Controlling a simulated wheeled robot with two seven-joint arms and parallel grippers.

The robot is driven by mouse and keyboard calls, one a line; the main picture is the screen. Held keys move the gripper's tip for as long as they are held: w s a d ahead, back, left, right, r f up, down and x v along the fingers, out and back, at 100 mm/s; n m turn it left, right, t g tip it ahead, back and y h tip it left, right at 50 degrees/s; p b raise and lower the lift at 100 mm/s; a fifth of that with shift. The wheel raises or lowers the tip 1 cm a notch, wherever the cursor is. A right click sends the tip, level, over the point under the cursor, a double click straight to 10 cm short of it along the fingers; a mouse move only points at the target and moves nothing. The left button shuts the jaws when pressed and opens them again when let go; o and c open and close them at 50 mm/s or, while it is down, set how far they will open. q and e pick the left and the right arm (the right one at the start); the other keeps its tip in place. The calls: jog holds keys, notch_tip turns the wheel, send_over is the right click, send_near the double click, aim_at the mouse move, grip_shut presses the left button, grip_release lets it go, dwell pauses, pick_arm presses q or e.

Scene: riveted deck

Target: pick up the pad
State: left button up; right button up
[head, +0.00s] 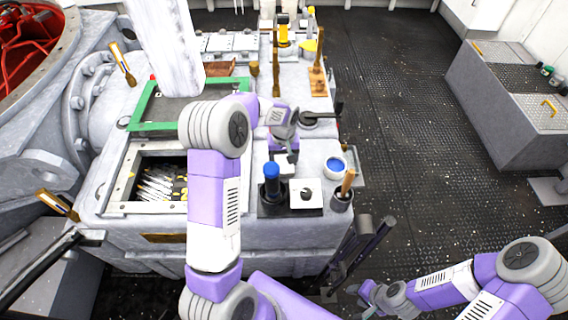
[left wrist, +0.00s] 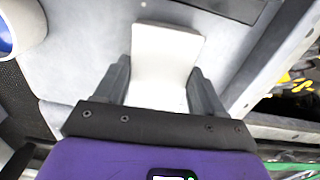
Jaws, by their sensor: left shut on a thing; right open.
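The pad (left wrist: 166,62) is a white, flat, slightly tapered piece between the two dark fingers of my left gripper (left wrist: 160,88) in the left wrist view. In the head view, my left gripper (head: 287,156) points down over the grey machine top, shut on the pad. A pale part of the pad (head: 285,170) shows just below the fingers. Whether it touches the surface I cannot tell. My right gripper (head: 368,298) is open and empty, low at the right of the machine, over the dark floor.
A blue-capped dark bottle (head: 272,184), a white plate with a black knob (head: 306,195), a cup with a wooden handle (head: 342,192) and a blue-filled bowl (head: 335,166) stand near the pad. An open hatch (head: 122,195) lies left. The dark floor right (head: 400,120) is clear.

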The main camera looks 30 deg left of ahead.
aim_at(284, 161)
pick_arm(q)
jog(key=shift+r+p, duration=2.5)
jog(key=shift+r, duration=0.95)
